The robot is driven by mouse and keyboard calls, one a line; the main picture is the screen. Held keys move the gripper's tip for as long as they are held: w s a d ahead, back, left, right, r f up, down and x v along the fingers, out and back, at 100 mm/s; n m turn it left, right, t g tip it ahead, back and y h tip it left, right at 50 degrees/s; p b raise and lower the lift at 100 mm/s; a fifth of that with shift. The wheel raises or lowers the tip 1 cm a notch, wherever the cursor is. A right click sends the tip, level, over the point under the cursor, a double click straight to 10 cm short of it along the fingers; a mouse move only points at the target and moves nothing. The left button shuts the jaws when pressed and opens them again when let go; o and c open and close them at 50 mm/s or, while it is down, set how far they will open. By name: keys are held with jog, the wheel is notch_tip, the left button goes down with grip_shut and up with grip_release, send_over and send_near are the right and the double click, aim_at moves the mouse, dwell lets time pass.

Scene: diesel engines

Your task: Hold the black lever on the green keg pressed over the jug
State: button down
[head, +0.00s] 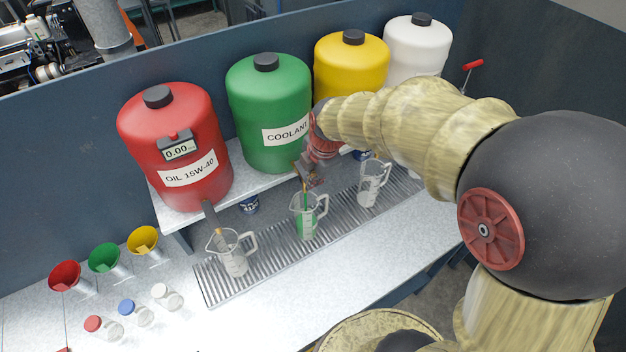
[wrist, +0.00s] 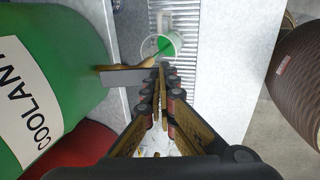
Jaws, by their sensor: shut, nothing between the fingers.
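The green keg (head: 262,100) labelled COOLANT stands on the raised shelf; its side fills the left of the wrist view (wrist: 35,75). Its dark lever (wrist: 128,78) sticks out by the brass tap, and my fingertips overlap its outer end. My gripper (wrist: 161,72) is shut with nothing between its fingers; in the head view it is at the tap (head: 312,178), hiding much of it. The clear jug (head: 306,218) stands below on the drip grate, with green liquid in it. In the wrist view a thin green stream runs into the jug (wrist: 165,47).
A red keg (head: 172,135) with a 0.00 display, a yellow keg (head: 350,62) and a white keg (head: 416,45) share the shelf. Two other jugs (head: 232,255) (head: 372,185) flank the middle one on the grate (head: 270,262). Funnels (head: 104,258) and small bottles stand front left.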

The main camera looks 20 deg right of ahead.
jog(key=shift+r, duration=0.1)
jog(key=shift+r+p, duration=0.4)
jog(key=shift+r, duration=0.4)
